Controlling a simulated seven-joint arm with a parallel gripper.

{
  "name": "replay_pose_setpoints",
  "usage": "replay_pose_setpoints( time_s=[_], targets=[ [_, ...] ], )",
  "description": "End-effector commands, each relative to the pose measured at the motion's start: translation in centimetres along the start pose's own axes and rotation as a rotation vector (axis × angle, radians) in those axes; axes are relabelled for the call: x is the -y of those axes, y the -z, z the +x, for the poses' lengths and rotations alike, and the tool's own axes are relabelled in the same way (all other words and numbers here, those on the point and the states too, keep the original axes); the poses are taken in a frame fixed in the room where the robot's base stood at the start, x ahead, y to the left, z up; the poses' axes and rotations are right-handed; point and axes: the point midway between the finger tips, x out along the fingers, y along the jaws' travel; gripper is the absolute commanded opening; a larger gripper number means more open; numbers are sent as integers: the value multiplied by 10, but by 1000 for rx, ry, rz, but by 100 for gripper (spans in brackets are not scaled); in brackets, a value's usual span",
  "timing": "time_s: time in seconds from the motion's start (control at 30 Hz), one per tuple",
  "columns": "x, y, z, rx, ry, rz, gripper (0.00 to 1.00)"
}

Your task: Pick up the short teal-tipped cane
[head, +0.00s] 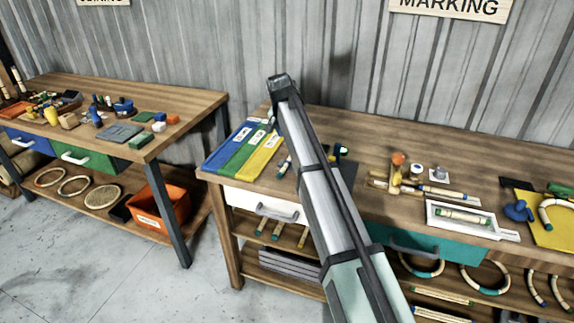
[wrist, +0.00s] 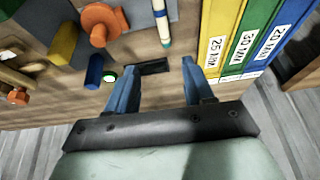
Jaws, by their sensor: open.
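In the head view a short teal-and-cream cane (head: 284,166) lies on the bench just right of the yellow board, partly near my arm. My gripper (wrist: 160,67) is open, with its two blue fingers apart and no cane between them. The cane is beyond the fingertips in the wrist view. My gripper is hidden behind my arm in the head view.
Blue, green and yellow labelled boards (wrist: 239,35) lie beside the cane. An orange knob (wrist: 101,22), a blue peg (wrist: 94,72) and a small dark block (wrist: 152,67) are near the fingers. A white tray (head: 432,222) holds another cane. Drawers and a shelf are below.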

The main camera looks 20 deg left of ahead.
Motion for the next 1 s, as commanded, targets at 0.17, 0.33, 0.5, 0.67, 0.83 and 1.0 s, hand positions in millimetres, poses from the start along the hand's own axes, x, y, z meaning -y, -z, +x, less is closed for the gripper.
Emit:
replay_pose_setpoints(
  time_s=[0.17, 0.33, 0.5, 0.67, 0.83, 1.0],
  targets=[
    [12, -10, -2, 6, -9, -22, 52],
    [12, -10, 12, 7, -9, -22, 52],
    [12, -10, 38, 8, -10, -22, 52],
    [12, -10, 66, 8, -9, -21, 52],
    [11, -10, 82, 7, -9, -21, 52],
    [11, -9, 89, 7, -8, -21, 52]
  ],
)
